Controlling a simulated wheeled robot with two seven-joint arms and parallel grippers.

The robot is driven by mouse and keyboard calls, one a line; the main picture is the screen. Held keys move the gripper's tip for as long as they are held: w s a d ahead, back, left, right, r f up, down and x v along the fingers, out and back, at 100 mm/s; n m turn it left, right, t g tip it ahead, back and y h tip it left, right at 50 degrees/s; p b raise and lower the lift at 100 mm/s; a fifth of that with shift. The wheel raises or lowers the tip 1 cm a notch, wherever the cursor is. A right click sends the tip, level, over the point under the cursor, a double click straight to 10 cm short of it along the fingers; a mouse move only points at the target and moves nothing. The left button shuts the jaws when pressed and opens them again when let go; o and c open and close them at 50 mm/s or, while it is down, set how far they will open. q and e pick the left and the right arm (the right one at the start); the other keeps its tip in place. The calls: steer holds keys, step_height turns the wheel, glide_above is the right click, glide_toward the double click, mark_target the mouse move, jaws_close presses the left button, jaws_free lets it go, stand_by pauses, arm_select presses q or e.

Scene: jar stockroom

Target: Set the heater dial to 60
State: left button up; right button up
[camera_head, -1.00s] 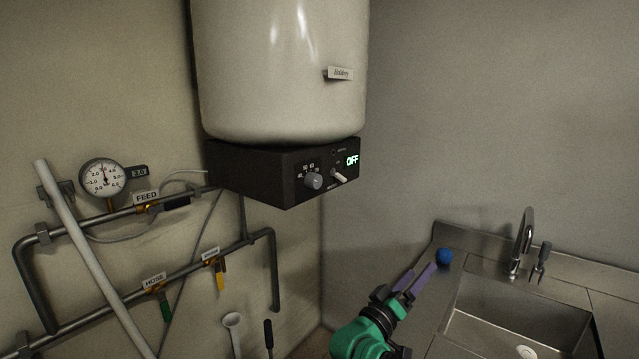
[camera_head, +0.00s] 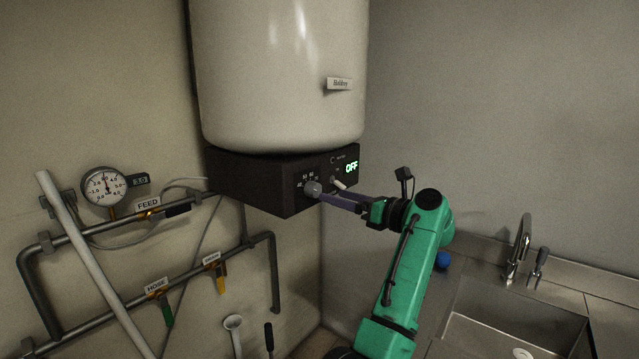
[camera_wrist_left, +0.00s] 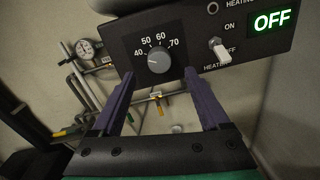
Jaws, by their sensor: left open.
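The heater dial (camera_head: 313,189) is a round grey knob on the black control box (camera_head: 258,182) under the white tank. In the left wrist view the dial (camera_wrist_left: 158,60) sits below a scale marked 40, 50, 60, 70, and its pale pointer mark is on the left side, towards 40. My left gripper (camera_head: 322,196) is close in front of the dial. In the left wrist view its two purple fingers (camera_wrist_left: 158,80) are spread, one to each lower side of the dial, with nothing between them. My right gripper is out of view.
A white toggle switch (camera_wrist_left: 222,50) sits right of the dial, under a green OFF display (camera_wrist_left: 272,20). Pipes with a gauge (camera_head: 104,186) run along the left wall. A sink (camera_head: 520,325) and a blue ball (camera_head: 442,260) are at lower right.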

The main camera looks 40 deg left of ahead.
mark_target(318, 190)
arm_select(q)
steer(key=a, duration=0.2)
steer(key=a+p, duration=0.2)
steer(key=a, duration=0.1)
steer(key=shift+a+r, duration=0.25)
steer(key=shift+a, duration=0.1)
steer(key=shift+a+f, duration=0.2)
steer(key=shift+a, duration=0.15)
jaws_close()
steer(key=shift+d, duration=0.1)
